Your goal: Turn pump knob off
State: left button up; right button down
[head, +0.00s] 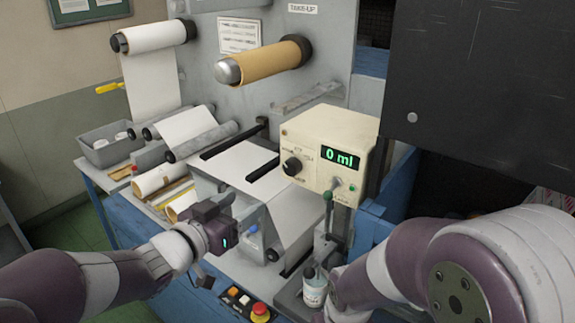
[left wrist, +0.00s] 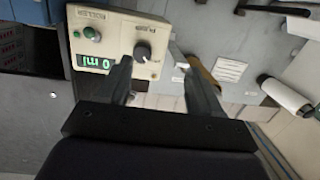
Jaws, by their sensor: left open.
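The cream pump box (head: 318,134) stands on the machine's right side. Its green display (head: 342,160) reads 0 ml. The black pump knob (head: 292,166) is on its front face, left of the display. In the left wrist view the box (left wrist: 118,27) appears upside down, and the knob (left wrist: 142,52) shows between my two fingers in the picture. My left gripper (head: 213,212) is open and empty, left of and below the knob, apart from it. Its fingers (left wrist: 152,68) point toward the box. My right gripper is not seen; only my right arm shows.
A bottle (head: 315,287) stands below the box. A red button (head: 260,309) is at the front edge. A brown roll (head: 270,62) juts out above. A dark panel (head: 485,90) fills the upper right.

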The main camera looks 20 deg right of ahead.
aim_at(289, 169)
pick_arm(q)
jog(key=w+d+r+p, duration=0.1)
jog(key=w+d, duration=0.1)
jog(key=d, duration=0.1)
jog(key=w+d+h+p, duration=0.1)
jog(key=w+d+p, duration=0.1)
jog(key=d, duration=0.1)
jog(key=w+d+r+h+p, duration=0.1)
jog(key=w+d+p, duration=0.1)
jog(key=d, duration=0.2)
jog(key=shift+d+r, duration=0.1)
jog(key=shift+r, duration=0.2)
jog(key=shift+w+d, duration=0.15)
jog(key=shift+d, duration=0.2)
jog(key=shift+f, duration=0.1)
jog(key=shift+w, duration=0.1)
jog(key=c, duration=1.1)
